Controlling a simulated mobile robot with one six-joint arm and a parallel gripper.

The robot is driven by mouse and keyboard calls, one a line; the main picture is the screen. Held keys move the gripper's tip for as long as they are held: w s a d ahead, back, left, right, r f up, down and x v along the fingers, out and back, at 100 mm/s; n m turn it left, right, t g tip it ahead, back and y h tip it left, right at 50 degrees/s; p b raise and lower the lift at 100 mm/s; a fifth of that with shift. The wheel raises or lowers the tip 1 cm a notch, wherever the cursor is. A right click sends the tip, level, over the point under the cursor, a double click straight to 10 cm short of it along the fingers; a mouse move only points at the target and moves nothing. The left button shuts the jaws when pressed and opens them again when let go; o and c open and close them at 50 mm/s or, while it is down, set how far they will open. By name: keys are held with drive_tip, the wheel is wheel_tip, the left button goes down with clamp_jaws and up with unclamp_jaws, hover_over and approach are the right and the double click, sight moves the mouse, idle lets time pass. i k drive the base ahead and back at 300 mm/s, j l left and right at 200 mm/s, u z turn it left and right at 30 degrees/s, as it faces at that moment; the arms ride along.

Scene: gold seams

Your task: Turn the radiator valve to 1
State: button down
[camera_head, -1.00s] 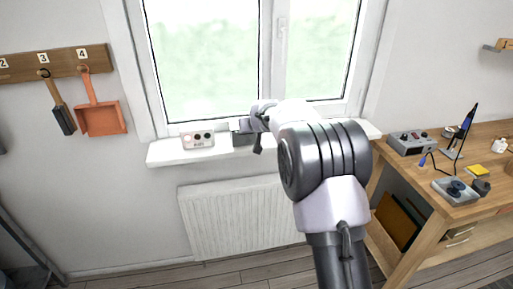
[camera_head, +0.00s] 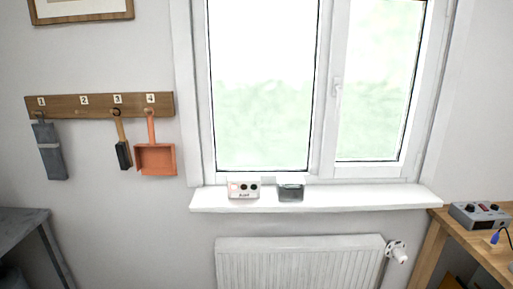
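The white radiator (camera_head: 300,266) hangs on the wall below the window sill. Its valve (camera_head: 397,252), a small white knob, sticks out at the radiator's upper right end. The numbers on the valve are too small to read, so its setting cannot be told. My gripper and arm are not in view.
The white sill (camera_head: 330,199) holds a small light box with dark dots (camera_head: 244,189) and a grey container (camera_head: 290,191). A wooden workbench (camera_head: 462,240) with a grey device (camera_head: 480,215) stands right of the valve.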

sight(398, 252)
drive_tip(key=i+l+z, duration=1.15)
drive_tip(key=i, duration=0.15)
